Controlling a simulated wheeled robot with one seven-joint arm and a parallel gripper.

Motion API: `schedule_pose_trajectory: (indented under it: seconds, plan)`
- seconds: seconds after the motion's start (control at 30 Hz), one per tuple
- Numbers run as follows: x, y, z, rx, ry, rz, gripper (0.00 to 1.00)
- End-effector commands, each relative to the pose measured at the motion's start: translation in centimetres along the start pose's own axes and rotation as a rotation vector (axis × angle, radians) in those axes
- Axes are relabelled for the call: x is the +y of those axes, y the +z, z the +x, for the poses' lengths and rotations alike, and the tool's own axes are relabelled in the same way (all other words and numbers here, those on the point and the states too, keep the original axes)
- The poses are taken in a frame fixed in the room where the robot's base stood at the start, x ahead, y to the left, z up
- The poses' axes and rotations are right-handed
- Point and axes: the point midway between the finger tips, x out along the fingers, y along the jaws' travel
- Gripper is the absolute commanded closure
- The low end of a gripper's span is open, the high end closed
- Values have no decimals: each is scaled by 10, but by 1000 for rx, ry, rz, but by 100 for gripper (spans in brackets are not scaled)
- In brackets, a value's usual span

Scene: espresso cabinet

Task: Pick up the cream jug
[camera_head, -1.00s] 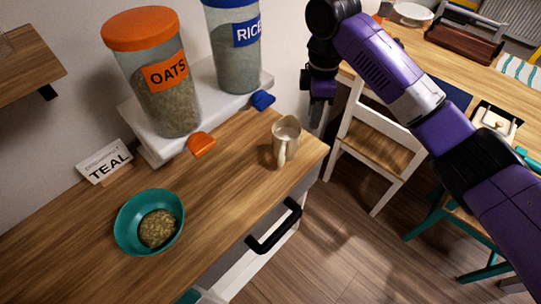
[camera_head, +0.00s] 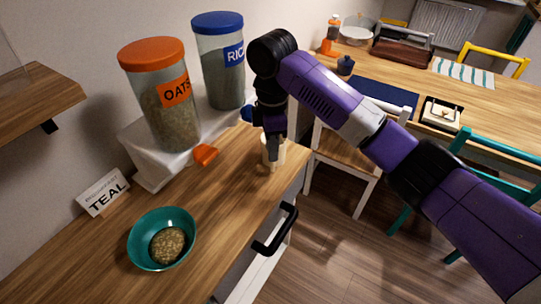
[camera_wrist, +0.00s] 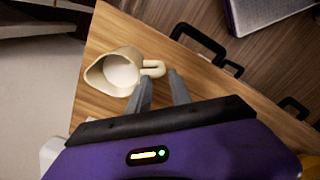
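The cream jug (camera_wrist: 113,73) stands upright on the wooden cabinet top in the wrist view, with white contents and its handle (camera_wrist: 153,68) pointing right. In the head view the jug (camera_head: 279,155) is near the right end of the cabinet top, partly hidden behind my gripper (camera_head: 273,157). In the wrist view my gripper (camera_wrist: 161,85) is open, its two fingers apart and nothing between them. The fingertips are close to the handle. I cannot tell whether they touch it.
A teal bowl (camera_head: 138,243) with grainy contents sits at the front of the cabinet top (camera_head: 225,190). The OATS jar (camera_head: 160,72) and RICE jar (camera_head: 217,80) stand on a white riser (camera_head: 146,172). A black drawer handle (camera_head: 275,232) sticks out below. A white chair (camera_head: 318,150) is beyond the right end.

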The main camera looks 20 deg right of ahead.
Motion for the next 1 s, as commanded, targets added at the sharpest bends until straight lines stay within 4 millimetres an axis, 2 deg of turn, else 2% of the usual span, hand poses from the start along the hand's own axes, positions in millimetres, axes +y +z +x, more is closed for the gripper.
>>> schedule_pose_trajectory:
  seconds: [0.37, 0.7, 1.0]
  plan:
    - [-1, 1, 29, -1, -1, 1, 75]
    - [-4, 3, 72, -1, -1, 2, 75]
    - [-4, 2, 78, 0, 1, 0, 75]
